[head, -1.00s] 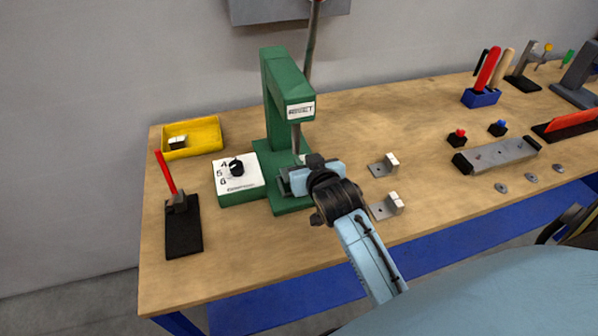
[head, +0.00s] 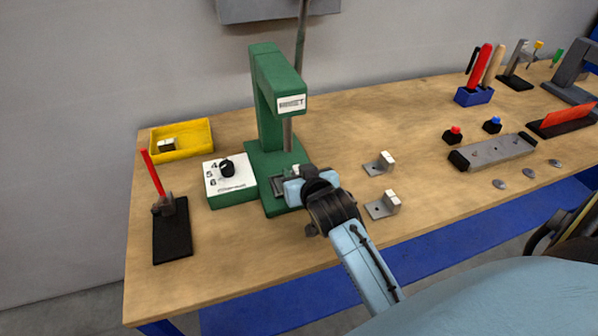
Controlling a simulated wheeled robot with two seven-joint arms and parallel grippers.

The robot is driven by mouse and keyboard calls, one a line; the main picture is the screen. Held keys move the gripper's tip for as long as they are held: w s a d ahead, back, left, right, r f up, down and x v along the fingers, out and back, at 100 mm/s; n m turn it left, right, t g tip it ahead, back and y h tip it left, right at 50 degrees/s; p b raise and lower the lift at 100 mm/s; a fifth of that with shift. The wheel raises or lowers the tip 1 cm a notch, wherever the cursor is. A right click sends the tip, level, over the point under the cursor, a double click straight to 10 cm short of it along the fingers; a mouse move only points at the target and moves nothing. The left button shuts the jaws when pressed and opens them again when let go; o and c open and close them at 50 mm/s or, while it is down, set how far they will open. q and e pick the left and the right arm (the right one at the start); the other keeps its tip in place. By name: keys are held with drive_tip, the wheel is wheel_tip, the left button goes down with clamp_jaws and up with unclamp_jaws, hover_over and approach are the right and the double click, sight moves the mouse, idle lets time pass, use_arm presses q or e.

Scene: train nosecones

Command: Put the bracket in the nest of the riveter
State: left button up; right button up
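The green riveter (head: 266,110) stands at the left of the bench, its ram above a grey nest (head: 279,184) on its base. My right gripper (head: 284,188) is at the front right of the nest, low over the base. Its fingertips are small and partly hidden by its own body, so I cannot tell whether it is open or holds anything. Something grey shows at the nest, but I cannot tell whether it is a bracket. Two L-shaped metal brackets lie on the bench to the right, one farther (head: 379,164) and one nearer (head: 383,206). My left gripper is out of view.
A white-topped dial box (head: 229,180) stands left of the riveter. Farther left are a yellow bin (head: 183,137) with a metal part and a red-handled toggle clamp (head: 171,215). A grey bar fixture (head: 494,152) and buttons are at right. The front bench area is bare.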

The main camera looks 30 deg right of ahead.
drive_tip(key=shift+r, duration=0.25)
drive_tip(key=p+v, duration=0.1)
drive_tip(key=v, duration=1.1)
drive_tip(key=shift+f, duration=0.15)
idle(1.8)
